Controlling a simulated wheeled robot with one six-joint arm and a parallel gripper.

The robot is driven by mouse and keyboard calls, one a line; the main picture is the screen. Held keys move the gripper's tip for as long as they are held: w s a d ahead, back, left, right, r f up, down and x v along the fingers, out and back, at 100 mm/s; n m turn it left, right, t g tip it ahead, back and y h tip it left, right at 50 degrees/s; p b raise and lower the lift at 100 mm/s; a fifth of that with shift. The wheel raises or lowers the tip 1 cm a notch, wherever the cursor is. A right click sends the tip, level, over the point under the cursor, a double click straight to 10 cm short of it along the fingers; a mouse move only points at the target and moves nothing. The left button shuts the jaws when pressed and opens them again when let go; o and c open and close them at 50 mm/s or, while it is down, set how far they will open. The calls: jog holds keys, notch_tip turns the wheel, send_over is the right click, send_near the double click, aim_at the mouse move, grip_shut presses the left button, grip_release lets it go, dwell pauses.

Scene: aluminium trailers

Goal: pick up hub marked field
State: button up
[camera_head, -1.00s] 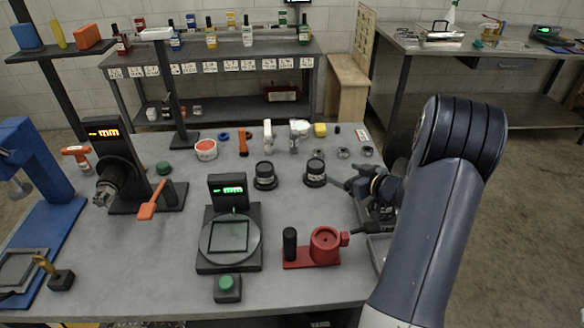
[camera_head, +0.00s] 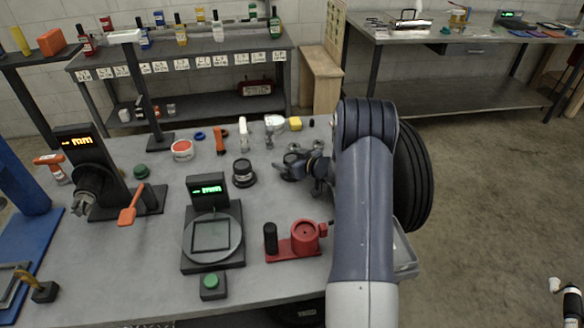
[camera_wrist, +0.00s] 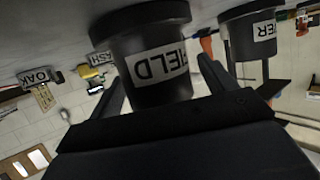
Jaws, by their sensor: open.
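The hub marked FIELD (camera_wrist: 140,45) is a dark, round, stepped piece with a white label, large in the wrist view. My gripper (camera_wrist: 163,75) is open, with one finger on each side of this hub; I cannot tell whether they touch it. In the head view my gripper (camera_head: 296,168) is low over the table's right part and largely hides the hub there. A second dark hub (camera_wrist: 250,38), its label ending in "TER", stands to the right in the wrist view. A dark hub (camera_head: 243,173) stands left of my gripper in the head view.
A scale (camera_head: 212,238) with a green display and a red fixture (camera_head: 305,237) stand nearer the front. A black tyre (camera_head: 413,180) shows behind my arm at the right edge.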

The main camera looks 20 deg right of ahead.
jog(key=shift+w+a+f, duration=0.1)
jog(key=shift+w, duration=0.2)
jog(key=shift+c, duration=0.3)
jog(key=c, duration=1.5)
jog(key=shift+c, duration=0.2)
